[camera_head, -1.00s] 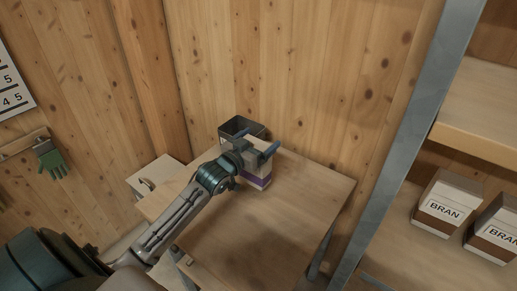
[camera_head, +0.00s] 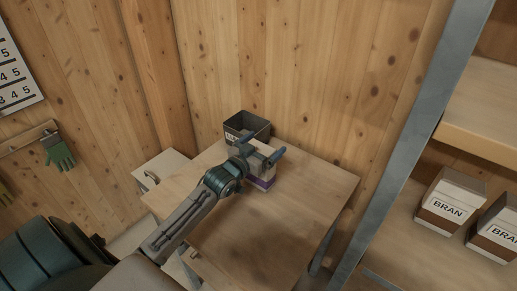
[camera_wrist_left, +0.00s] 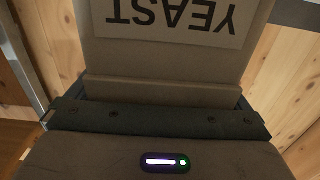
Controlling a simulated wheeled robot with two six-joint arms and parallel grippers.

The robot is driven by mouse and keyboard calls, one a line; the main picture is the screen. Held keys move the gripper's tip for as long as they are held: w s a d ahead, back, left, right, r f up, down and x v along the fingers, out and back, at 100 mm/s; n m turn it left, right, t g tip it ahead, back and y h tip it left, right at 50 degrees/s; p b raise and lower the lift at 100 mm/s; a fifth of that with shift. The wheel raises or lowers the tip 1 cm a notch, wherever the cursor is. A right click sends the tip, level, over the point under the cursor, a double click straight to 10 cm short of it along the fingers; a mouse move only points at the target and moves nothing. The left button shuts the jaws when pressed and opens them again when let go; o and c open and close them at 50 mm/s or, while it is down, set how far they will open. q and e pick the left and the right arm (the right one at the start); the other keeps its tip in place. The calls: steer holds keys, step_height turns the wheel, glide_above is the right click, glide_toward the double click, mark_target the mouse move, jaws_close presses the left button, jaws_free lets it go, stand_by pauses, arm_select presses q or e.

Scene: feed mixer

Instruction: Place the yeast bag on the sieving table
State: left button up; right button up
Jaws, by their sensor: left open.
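The yeast bag (camera_head: 262,183), pale with a purple band at its base, appears to stand upright on the wooden sieving table (camera_head: 300,203), near its back edge. My left gripper (camera_head: 262,148) is open, with its two blue fingers at the top of the bag, one on either side. The gripper and wrist hide part of the bag. In the left wrist view the bag (camera_wrist_left: 172,62) fills the upper middle, its YEAST label upside down. My right gripper is not in view.
A dark open bin (camera_head: 262,129) stands just behind the bag, by the wooden wall. A metal shelf post (camera_head: 412,145) rises at the right, with BRAN boxes (camera_head: 447,208) on the shelf. The front and right of the table are clear.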

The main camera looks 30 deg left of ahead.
arm_select(q)
steer(key=shift+s, duration=0.3)
steer(key=s+a+b, duration=0.1)
steer(key=s, duration=1)
steer(key=shift+s, duration=0.2)
